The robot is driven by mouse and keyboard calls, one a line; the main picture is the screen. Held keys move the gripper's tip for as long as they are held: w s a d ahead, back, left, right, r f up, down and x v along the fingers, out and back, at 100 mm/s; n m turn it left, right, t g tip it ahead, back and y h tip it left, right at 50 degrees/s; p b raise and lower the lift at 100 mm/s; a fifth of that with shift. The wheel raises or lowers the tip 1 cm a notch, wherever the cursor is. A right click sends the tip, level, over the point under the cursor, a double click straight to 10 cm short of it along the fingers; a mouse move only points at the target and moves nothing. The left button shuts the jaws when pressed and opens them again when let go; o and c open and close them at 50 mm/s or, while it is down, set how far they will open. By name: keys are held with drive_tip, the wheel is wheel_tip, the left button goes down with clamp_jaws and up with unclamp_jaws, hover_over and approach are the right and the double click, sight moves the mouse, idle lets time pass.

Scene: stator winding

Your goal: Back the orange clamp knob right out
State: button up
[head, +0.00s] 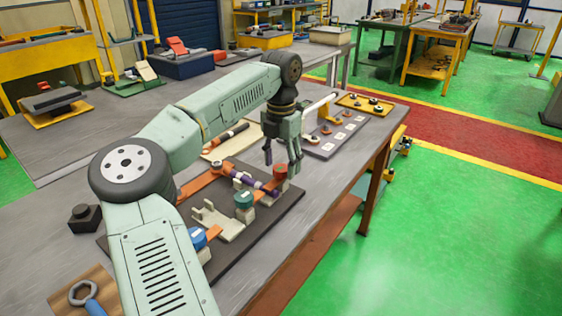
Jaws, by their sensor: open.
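The orange clamp knob (280,173) is a small red-orange cylinder on a pale post at the right side of the dark fixture board (258,222). My gripper (283,162) points down just above it, with its fingers apart. The fingertips are close to the knob's top; I cannot tell whether they touch it or straddle it. Nothing shows held between them. A teal knob (243,200) and a blue knob (197,239) stand nearer on the same board. A purple-banded shaft (262,185) lies beside the orange knob.
A cream cradle (217,221) and orange bars sit on the board, partly hidden by my arm. Behind are a grey tray (335,138) and a yellow tray (366,105) of small parts. A black block (85,218) and a blue ring-ended tool (85,295) lie at left. The table's right edge is close.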

drive_tip(key=shift+f, duration=0.45)
drive_tip(key=shift+c, duration=0.2)
drive_tip(key=c, duration=1.1)
